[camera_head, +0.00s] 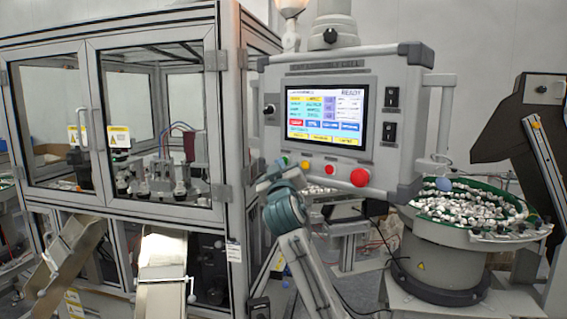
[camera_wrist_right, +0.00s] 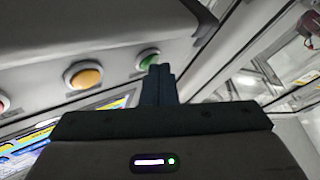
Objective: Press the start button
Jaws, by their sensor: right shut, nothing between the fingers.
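The control panel (camera_head: 405,75) has a row of round buttons along its lower edge. The green button (camera_head: 283,161) is at the left end, then a yellow button (camera_head: 305,165) and a small red one (camera_head: 329,169). My right gripper (camera_head: 279,172) is shut and empty, just below the green button. In the right wrist view its closed fingertips (camera_wrist_right: 160,70) overlap the lower edge of the green button (camera_wrist_right: 148,58), with the yellow button (camera_wrist_right: 84,75) beside it. I cannot tell whether the fingertips touch the button. My left gripper is not in view.
A large red mushroom button (camera_head: 359,177) protrudes at the right of the row. The lit screen (camera_head: 327,112) reads READY. A glazed machine enclosure (camera_head: 232,135) stands close at left. A bowl feeder (camera_head: 440,243) full of white parts stands at right.

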